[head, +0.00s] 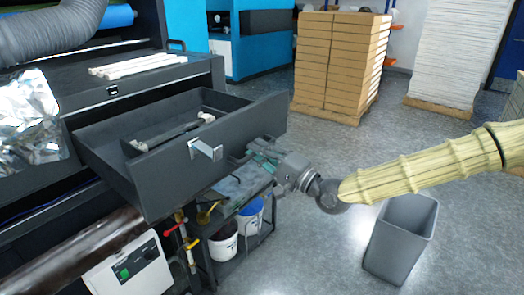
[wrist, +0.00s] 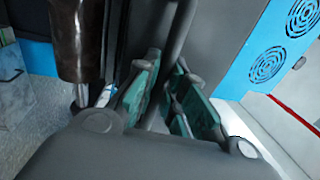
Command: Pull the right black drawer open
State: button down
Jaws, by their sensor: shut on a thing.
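The black drawer (head: 150,185) stands well out from the dark cabinet at the left of the head view. My gripper (head: 260,160) has teal fingers and is at the lower right edge of the drawer front.
A dark bar-like part (head: 172,133) lies in the drawer. White rods (head: 138,64) lie on the cabinet top. Below the drawer is a low cart with buckets (head: 222,243). A grey bin (head: 400,238) stands under my arm. Open floor (head: 330,150) lies right of the drawer.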

jog(key=shift+f, duration=0.1)
jog(key=c, duration=1.5)
grip_release()
jog(key=shift+v, duration=6)
